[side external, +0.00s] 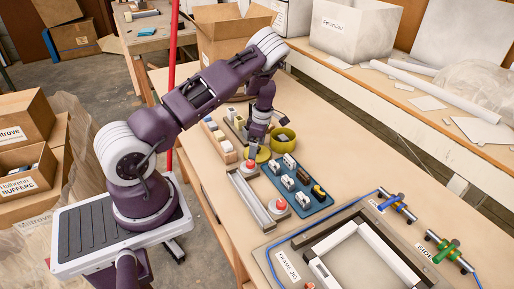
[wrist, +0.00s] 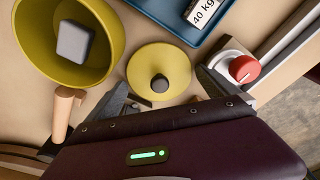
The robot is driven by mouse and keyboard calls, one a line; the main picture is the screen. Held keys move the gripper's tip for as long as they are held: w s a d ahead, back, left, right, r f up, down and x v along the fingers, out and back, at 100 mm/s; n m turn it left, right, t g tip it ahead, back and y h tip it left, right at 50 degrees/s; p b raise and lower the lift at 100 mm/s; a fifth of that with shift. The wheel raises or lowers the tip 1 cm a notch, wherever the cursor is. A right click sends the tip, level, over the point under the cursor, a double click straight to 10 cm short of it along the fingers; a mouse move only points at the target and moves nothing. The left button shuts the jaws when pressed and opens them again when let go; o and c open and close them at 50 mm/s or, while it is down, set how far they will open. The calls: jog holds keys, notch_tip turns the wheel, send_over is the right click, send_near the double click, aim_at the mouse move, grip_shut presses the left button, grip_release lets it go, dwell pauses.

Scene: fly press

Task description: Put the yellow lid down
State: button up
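The yellow lid (wrist: 150,59), a round disc with a dark knob (wrist: 160,83), appears to lie flat on the table. It also shows in the side view (side external: 263,156), partly hidden by my gripper. My gripper (wrist: 163,82) is open, with its fingers spread wide on either side of the knob and clear of it. In the side view my gripper (side external: 254,146) points down over the lid. The yellow pot (wrist: 112,22) stands open at the left in the wrist view with a grey block (wrist: 75,41) inside. The pot also shows behind the lid in the side view (side external: 283,141).
A blue tray (side external: 304,210) with several white weights and a yellow-black piece is right of the lid. Red knobs (wrist: 244,69) sit on a rail fixture near the lid. A wooden rack (side external: 218,142) stands left. A frame jig (side external: 345,245) occupies the front.

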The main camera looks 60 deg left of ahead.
aim_at(261, 154)
notch_tip(261, 154, up, 12)
jog(key=w+d+r, duration=0.1)
jog(key=s+d+r+m+t+h, duration=0.35)
jog(key=d+r+m, duration=0.65)
jog(key=d+r, duration=0.7)
jog(key=s+d+r+m+t, duration=0.1)
jog(key=s+d+r+m, duration=0.1)
jog(key=s+d+m, duration=0.2)
jog(key=s+d+r+m+t+y, duration=0.1)
jog(key=s+d+r+m, duration=0.1)
jog(key=s+m, duration=0.5)
jog(key=s+d+r+m+t+y, duration=0.1)
jog(key=s+d+m, duration=0.4)
jog(key=s, duration=0.5)
jog(key=shift+s+d+r+m, duration=0.2)
jog(key=shift+d+r+m, duration=0.1)
jog(key=shift+r+m, duration=0.3)
